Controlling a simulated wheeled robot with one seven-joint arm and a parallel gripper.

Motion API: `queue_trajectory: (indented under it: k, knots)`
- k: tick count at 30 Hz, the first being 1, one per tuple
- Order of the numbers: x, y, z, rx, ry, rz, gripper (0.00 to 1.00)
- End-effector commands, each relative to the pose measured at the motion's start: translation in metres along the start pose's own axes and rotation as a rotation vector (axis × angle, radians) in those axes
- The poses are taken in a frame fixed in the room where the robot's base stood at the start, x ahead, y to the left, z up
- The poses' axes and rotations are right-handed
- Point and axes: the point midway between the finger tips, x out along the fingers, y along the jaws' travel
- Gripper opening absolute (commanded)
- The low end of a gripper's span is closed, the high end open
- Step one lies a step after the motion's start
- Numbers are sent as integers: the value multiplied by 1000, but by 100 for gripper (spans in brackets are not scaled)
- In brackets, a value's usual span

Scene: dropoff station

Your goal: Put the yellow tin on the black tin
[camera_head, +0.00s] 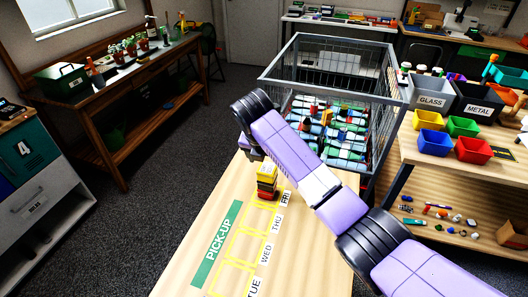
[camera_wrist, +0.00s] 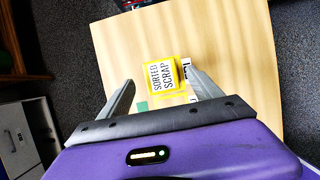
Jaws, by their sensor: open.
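The yellow tin (camera_head: 268,168) is at the top of a small stack near the far end of the wooden table. A dark band, likely the black tin (camera_head: 267,179), shows under it, with yellow and red parts lower down; the layers are too small to tell apart surely. My gripper (camera_wrist: 160,78) is open, with one finger on each side of the yellow tin in that view. Contact is not visible.
The table (camera_head: 190,272) has a green PICK-UP strip (camera_head: 217,243) and yellow-outlined day slots. A wire cage (camera_head: 335,60) of scrap stands behind it. A shelf with colored bins (camera_head: 473,150) is at right. The table's left part is clear.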

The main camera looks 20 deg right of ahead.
Motion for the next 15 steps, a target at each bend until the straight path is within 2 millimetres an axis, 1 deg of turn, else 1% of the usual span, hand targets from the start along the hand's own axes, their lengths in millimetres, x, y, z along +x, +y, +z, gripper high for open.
queue_trajectory:
  k: [1, 6, 10, 15]
  knots:
    - [-11, 0, 0, 0, -3, 3, 74]
    - [-42, 0, 0, 0, -3, 2, 74]
    - [-58, 0, 0, 0, -1, 1, 74]
    - [-67, 0, 0, 0, 1, 0, 74]
